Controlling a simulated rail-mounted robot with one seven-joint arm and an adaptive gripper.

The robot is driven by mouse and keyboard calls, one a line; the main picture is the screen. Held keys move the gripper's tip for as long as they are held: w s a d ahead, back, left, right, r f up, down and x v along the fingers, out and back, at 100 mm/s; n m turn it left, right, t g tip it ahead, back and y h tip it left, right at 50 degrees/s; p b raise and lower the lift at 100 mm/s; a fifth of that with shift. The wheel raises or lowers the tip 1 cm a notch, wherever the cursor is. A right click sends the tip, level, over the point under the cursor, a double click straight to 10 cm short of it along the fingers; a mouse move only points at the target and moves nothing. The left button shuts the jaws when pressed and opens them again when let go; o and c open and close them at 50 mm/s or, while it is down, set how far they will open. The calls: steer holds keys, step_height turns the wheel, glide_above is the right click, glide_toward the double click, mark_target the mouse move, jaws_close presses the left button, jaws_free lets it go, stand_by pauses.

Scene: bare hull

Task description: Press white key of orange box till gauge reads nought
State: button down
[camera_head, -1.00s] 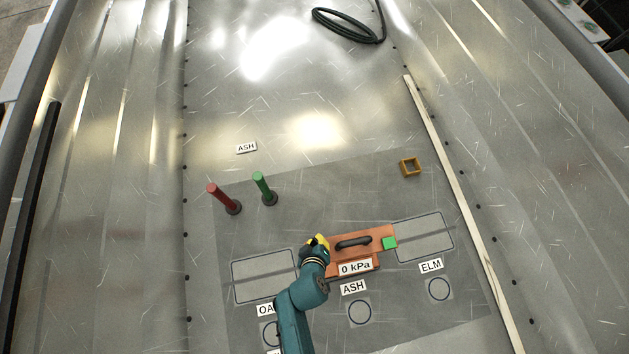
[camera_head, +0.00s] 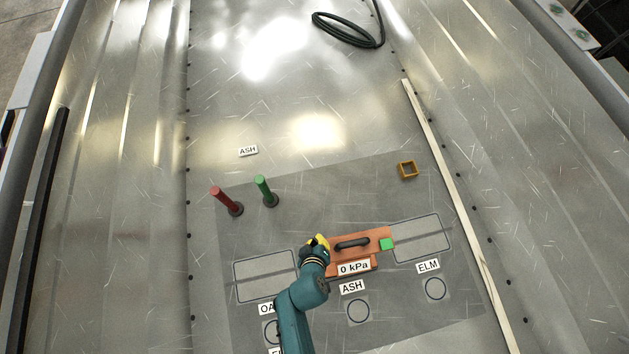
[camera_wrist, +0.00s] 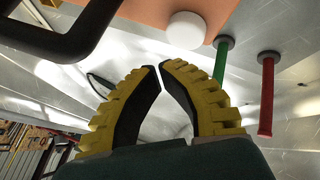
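The orange box (camera_head: 375,237) lies on the grey mat with a black handle (camera_head: 352,243) on top and a green block at its right end. The gauge (camera_head: 354,267) on its front reads 0 kPa. My gripper (camera_head: 318,240) is over the box's left end and hides the white key in the head view. In the wrist view the round white key (camera_wrist: 185,30) stands on the orange face, just beyond my yellow and black fingertips (camera_wrist: 161,66). The fingertips are together with nothing between them. A small gap shows between tips and key; contact is not visible.
A red post (camera_head: 226,201) and a green post (camera_head: 266,191) stand behind the box to the left. An open yellow-brown frame (camera_head: 408,170) lies at the back right. Labels ASH, ELM and a partly hidden one mark circles in front. A coiled black cable (camera_head: 347,30) lies far back.

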step_height(320, 180, up, 4)
steer(key=p, duration=0.3)
stand_by(0.7)
